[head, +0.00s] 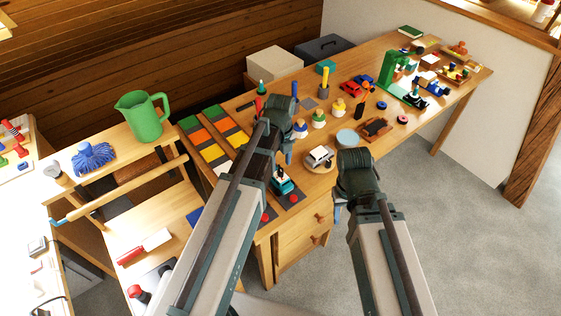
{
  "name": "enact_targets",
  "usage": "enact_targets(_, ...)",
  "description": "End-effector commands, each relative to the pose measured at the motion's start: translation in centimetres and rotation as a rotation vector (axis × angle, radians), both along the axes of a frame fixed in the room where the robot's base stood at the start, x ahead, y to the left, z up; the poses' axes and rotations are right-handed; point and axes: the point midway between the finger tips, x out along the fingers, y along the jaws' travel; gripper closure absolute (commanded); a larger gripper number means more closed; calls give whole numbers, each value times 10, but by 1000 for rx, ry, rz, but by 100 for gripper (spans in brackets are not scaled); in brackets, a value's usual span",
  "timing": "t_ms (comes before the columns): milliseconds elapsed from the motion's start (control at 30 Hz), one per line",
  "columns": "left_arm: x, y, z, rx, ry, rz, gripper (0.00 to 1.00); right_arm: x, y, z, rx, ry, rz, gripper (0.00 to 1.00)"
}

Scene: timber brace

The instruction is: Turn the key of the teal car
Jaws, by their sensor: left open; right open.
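A small teal toy (284,184) with a pale top, which looks like the teal car, sits on a dark strip near the front edge of the long table, just right of my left forearm. The arm hides part of it, and I cannot make out its key. My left gripper (280,112) is beyond it, over the table; it is open, with its fingers mostly hidden. My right gripper (352,180) is open at the table's front edge, right of the teal toy and apart from it. I see nothing held in either gripper.
A white toy car (319,156) on a round board stands between the grippers. Several peg figures (319,119), a red car (357,86) and a green machine (392,70) stand farther back. A green jug (144,117) is at left. Grey floor lies open at right.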

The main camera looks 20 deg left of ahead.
Motion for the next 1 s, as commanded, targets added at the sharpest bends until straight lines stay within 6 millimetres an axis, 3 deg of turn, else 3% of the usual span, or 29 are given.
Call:
enact_targets(33,0,0,15,0,0,0,44,0,0,15,0,0,0,50)
enact_targets(100,0,0,26,0,0,0,44,0,0,26,0,0,0,50)
enact_targets(600,0,0,97,0,0,0,44,0,0,97,0,0,1,50)
enact_targets(1000,0,0,103,0,0,0,44,0,0,103,0,0,1,50)
